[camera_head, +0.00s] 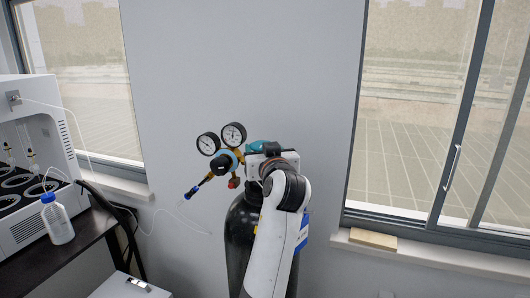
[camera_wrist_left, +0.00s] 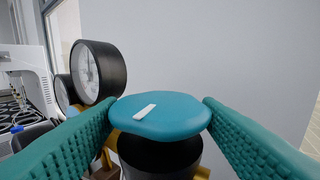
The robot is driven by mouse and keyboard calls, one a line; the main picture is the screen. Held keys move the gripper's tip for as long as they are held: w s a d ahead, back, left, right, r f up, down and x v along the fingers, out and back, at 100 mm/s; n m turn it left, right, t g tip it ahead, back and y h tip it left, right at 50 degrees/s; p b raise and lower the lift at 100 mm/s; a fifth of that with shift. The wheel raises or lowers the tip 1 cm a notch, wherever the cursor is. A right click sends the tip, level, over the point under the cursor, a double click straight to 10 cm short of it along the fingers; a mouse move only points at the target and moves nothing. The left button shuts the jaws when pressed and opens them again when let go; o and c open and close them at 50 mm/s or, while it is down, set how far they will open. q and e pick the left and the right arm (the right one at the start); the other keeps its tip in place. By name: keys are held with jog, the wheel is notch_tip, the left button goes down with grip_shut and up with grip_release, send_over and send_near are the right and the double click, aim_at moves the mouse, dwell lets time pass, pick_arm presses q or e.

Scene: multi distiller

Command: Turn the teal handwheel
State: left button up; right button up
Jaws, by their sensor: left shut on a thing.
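The teal handwheel (camera_wrist_left: 160,116) is a rounded disc with a white mark on its top, above a black cylindrical part in the left wrist view. In the head view only teal (camera_head: 257,146) shows at the top of the dark gas cylinder (camera_head: 240,235), and I cannot separate the handwheel from my fingers there. My left gripper (camera_head: 262,150) is at the cylinder top. In the left wrist view its two teal textured fingers (camera_wrist_left: 160,104) are on either side of the handwheel, shut on its rim. My right gripper is out of view.
A regulator with two round gauges (camera_head: 233,135) is just left of the gripper; one gauge (camera_wrist_left: 98,72) stands close to the left finger. A white machine (camera_head: 35,150) and a wash bottle (camera_head: 57,220) stand on a dark table at the left. The wall behind is bare.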

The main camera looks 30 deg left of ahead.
pick_arm(q)
jog(key=shift+s+a+r+m+t+h+p, duration=0.1)
jog(key=shift+m+t+h+p, duration=0.4)
jog(key=shift+m+t+h, duration=0.6)
jog(key=o, duration=0.9)
jog(key=shift+s+d, duration=0.3)
jog(key=shift+s, duration=0.1)
jog(key=b+v, duration=0.3)
jog(key=v, duration=0.8)
